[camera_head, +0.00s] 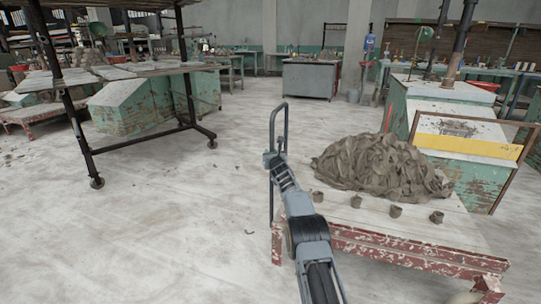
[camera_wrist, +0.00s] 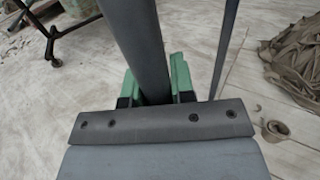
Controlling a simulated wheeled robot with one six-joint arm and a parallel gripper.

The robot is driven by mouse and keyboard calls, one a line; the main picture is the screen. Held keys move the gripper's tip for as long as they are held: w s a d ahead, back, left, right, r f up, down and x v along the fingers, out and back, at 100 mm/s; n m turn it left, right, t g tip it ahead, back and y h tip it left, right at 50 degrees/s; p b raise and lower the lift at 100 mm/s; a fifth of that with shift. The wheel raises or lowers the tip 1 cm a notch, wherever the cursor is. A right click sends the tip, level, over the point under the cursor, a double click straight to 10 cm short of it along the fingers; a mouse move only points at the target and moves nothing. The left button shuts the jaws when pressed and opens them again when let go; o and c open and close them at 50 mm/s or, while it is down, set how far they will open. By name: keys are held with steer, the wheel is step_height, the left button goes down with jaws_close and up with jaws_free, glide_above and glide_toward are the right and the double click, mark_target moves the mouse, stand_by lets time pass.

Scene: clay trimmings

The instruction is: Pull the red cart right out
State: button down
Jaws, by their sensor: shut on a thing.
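The red cart (camera_head: 400,248) is a low, pale-topped platform with chipped red sides, at the lower right of the head view. It carries a heap of grey-brown clay (camera_head: 380,165) and several small clay cups (camera_head: 395,211). A tall grey loop handle (camera_head: 285,125) stands at its left end. My gripper (camera_head: 273,160) is at one upright of this handle, about halfway up. In the wrist view, the green-padded fingers of my gripper (camera_wrist: 155,88) are shut around a grey bar (camera_wrist: 142,40). The handle's lower end is partly hidden by my arm and the cart.
A dark-framed wheeled rack (camera_head: 92,150) stands to the left. A green-and-white worn machine (camera_head: 470,130) stands close behind the clay, on the right. A grey cabinet (camera_head: 311,78) is at the back. The pale floor left of the cart and behind it is open.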

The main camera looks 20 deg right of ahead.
steer(key=shift+a+f, duration=0.1)
steer(key=c, duration=1.1)
jaws_free()
steer(key=shift+o, duration=0.7)
steer(key=shift+s, duration=0.2)
steer(key=s+b, duration=0.3)
steer(key=s, duration=1)
steer(key=shift+s+a, duration=0.25)
